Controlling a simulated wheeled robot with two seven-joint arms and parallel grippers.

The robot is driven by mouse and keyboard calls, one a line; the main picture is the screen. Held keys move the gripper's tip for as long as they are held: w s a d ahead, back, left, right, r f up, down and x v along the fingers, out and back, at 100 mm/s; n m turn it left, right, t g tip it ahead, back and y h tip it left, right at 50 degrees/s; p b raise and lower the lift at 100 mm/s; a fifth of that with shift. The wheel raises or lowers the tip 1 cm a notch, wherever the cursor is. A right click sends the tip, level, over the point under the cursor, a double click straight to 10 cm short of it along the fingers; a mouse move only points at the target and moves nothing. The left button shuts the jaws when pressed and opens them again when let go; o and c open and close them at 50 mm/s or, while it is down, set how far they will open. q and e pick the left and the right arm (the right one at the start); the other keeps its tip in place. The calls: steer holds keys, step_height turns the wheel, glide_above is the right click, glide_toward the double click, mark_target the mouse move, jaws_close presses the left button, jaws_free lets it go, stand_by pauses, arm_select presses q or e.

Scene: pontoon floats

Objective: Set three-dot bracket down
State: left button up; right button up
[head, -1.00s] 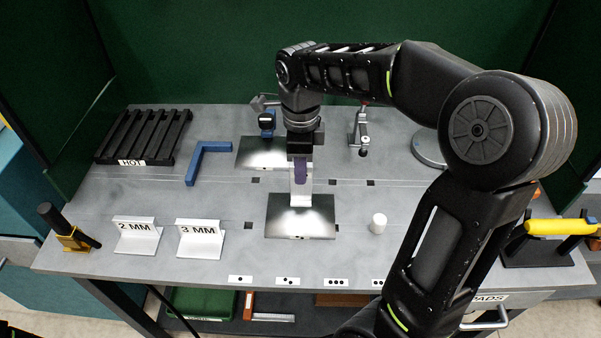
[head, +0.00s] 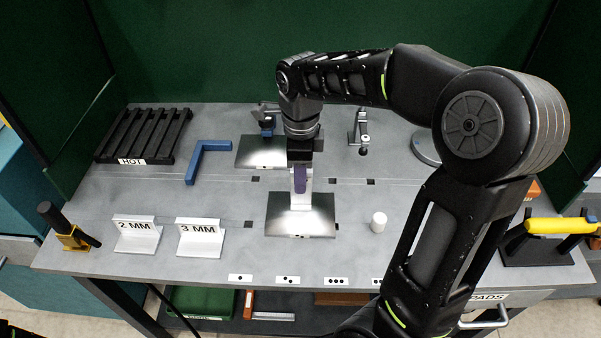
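My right gripper (head: 300,183) points down over the middle of the bench, its purple finger pad against a pale metal bracket (head: 301,203). It appears shut on this bracket, whose upper part is hidden by the gripper. No dots are readable on the bracket. Its lower end overlaps the back part of a shiny metal plate (head: 300,225) lying on the bench. I cannot tell whether it touches the plate or hovers just above. My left gripper is not in view.
Another plate (head: 258,157) lies behind, near a blue-tipped clamp. A blue L-shaped square (head: 204,155), 2 MM (head: 135,240) and 3 MM (head: 199,243) stands are to the left. A white cylinder (head: 378,222) stands right of the front plate. Dot labels line the front edge.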

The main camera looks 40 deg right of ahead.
steer(key=shift+r, duration=0.1)
steer(key=shift+r, duration=0.5)
step_height(320, 180, up, 6)
steer(key=shift+r, duration=0.15)
step_height(320, 180, up, 4)
steer(key=shift+f+p, duration=0.1)
steer(key=shift+p, duration=0.5)
steer(key=shift+r+p, duration=0.55)
